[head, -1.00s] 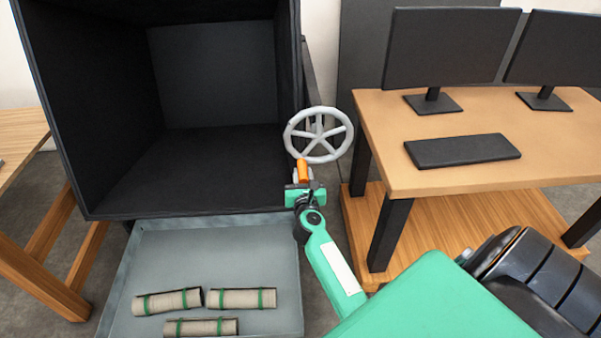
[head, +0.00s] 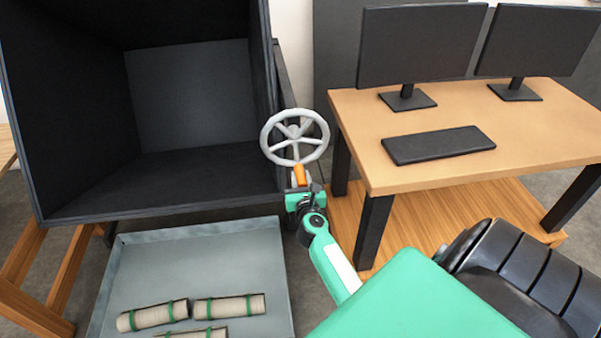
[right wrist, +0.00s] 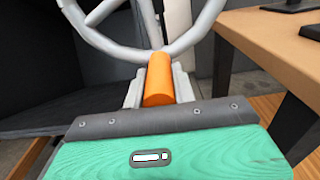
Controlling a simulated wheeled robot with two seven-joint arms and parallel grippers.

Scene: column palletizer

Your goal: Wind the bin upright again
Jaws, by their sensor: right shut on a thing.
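The black bin (head: 185,95) is tilted, its open mouth facing me at the upper left of the head view. A grey handwheel (head: 268,140) with spokes stands at its right side. An orange handle (head: 299,174) sits at the wheel's lower rim. My right gripper (head: 299,186) is shut on the orange handle. In the right wrist view the orange handle (right wrist: 159,80) stands between the fingers, with the wheel rim (right wrist: 186,42) just beyond. My left gripper is not in view.
A grey tray (head: 200,262) with several green-banded rolls (head: 230,307) lies below the bin's mouth. A wooden desk (head: 400,172) with two monitors (head: 420,45) and a keyboard (head: 438,145) stands close to the right of the wheel and my right arm.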

